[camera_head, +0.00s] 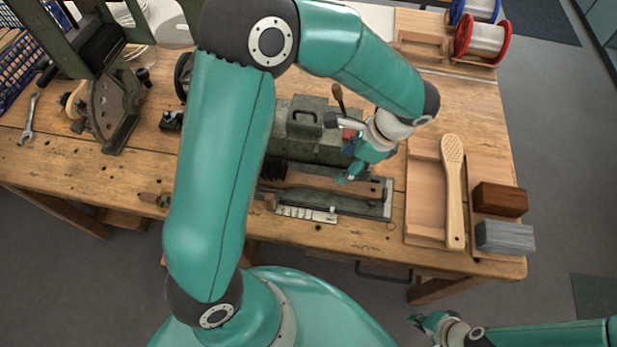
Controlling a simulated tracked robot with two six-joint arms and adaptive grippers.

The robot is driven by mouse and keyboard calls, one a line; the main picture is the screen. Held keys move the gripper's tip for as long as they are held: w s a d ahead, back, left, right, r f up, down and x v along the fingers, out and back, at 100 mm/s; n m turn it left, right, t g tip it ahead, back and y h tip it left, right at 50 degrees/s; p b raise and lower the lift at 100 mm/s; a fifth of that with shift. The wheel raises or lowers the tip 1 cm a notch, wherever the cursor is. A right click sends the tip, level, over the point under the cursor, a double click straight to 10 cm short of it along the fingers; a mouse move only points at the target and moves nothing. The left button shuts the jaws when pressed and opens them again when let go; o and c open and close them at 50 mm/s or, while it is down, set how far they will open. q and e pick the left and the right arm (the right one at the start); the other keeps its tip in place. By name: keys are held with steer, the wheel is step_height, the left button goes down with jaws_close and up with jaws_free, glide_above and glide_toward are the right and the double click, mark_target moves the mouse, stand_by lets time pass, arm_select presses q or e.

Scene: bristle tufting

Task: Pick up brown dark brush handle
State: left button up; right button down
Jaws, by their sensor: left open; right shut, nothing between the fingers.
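A brown brush handle (313,182) lies lengthwise in the metal fixture (387,208) at the front of the grey-green machine. Dark bristles show at its left end, partly behind my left arm. My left gripper (348,178) is open and points down over the right half of this handle; contact cannot be told. A darker brown block (500,199) lies on the right wooden tray, well to the right of my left gripper. My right gripper (418,319) is shut and empty, in front of the table's front edge and below the trays in the picture.
The grey-green machine (318,145) stands behind the handle. A pale wooden paddle brush (453,190) and a grey block (504,237) lie at right. Red (483,39) and blue (477,9) wire spools stand at back right. A wrench (31,118) lies far left.

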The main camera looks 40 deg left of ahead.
mark_target(325, 182)
arm_select(q)
steer(key=x, duration=0.9)
steer(key=shift+f, duration=0.25)
steer(key=shift+c, duration=0.3)
jaws_close()
